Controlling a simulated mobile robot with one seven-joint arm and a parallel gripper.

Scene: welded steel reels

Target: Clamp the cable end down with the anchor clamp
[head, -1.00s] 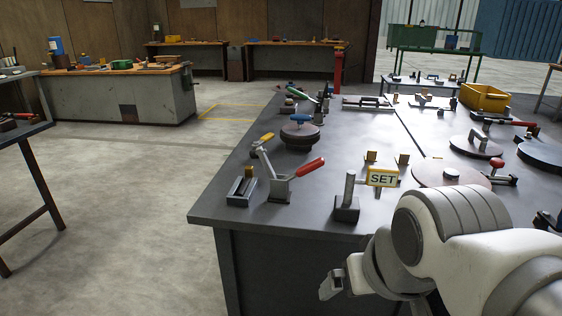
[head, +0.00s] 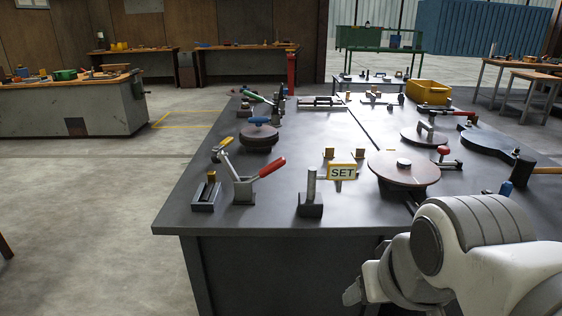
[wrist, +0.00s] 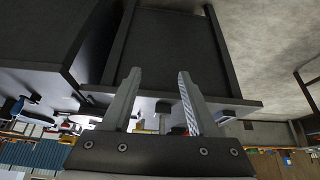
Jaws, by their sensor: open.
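A toggle clamp with a red handle (head: 269,168) and a grey block base (head: 243,192) stands near the front left corner of the dark steel bench (head: 300,216). Its handle slants up to the right and a steel arm slants up to the left. I cannot tell whether this is the anchor clamp. No cable end can be made out. My gripper (head: 352,293) is low in front of the bench, apart from everything on it. The wrist view shows its two fingers (wrist: 159,78) spread and empty, with the bench's dark side beyond.
A post with a yellow SET sign (head: 342,172) stands right of the red-handled clamp. A small slotted block (head: 206,195) is left of it. Round reels (head: 404,170) and a yellow bin (head: 428,92) are farther back. Open floor (head: 90,215) lies left of the bench.

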